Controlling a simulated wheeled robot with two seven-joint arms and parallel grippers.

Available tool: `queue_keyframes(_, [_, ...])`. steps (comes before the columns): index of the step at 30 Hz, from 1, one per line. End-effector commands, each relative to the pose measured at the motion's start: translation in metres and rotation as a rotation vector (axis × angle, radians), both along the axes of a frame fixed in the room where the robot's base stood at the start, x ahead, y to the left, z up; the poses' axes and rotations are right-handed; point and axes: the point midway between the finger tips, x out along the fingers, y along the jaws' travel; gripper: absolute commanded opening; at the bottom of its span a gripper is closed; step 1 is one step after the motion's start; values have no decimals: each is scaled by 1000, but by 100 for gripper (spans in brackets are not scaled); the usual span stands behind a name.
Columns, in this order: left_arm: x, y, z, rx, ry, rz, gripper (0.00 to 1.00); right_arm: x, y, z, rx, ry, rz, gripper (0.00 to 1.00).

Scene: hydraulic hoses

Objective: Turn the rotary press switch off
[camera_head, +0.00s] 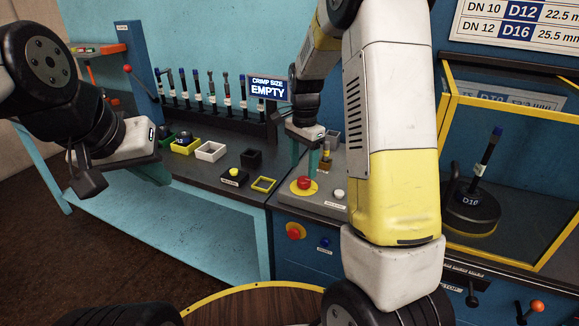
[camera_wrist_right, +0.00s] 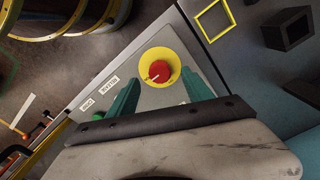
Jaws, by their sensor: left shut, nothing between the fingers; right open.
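A red knob on a round yellow plate (camera_head: 303,185) sits on the grey control panel, below my right gripper. In the right wrist view the red knob (camera_wrist_right: 158,72) carries a white pointer line and lies just beyond and between the fingertips. My right gripper (camera_head: 306,168) is open and empty, pointing down over the panel; its teal fingers also show in the right wrist view (camera_wrist_right: 162,92). I see no contact with the knob. My left gripper (camera_head: 160,178) is shut and empty at the left, beside the dark bench's front edge.
A white button (camera_head: 338,194) is on the panel nearby. Another red knob on yellow (camera_head: 295,231) and a blue knob (camera_head: 325,242) are on the cabinet front. Small open boxes, including a white one (camera_head: 210,151), stand on the bench, with several hoses upright behind them.

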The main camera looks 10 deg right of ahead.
Motion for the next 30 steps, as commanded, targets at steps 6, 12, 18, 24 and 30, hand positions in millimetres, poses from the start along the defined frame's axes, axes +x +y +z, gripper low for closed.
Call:
queue_keyframes(6, [0, 0, 0, 0, 0, 0, 0, -1, 0, -34, 0, 4, 1, 59])
queue_keyframes(12, [0, 0, 0, 0, 0, 0, 0, 0, 0, -47, 1, 1, 1, 59])
queue_keyframes(18, [0, 0, 0, 0, 0, 0, 0, 0, 0, -47, 1, 1, 1, 59])
queue_keyframes(24, [0, 0, 0, 0, 0, 0, 0, 0, 0, -47, 1, 1, 1, 28])
queue_keyframes(30, [0, 0, 0, 0, 0, 0, 0, 0, 0, -47, 1, 0, 2, 0])
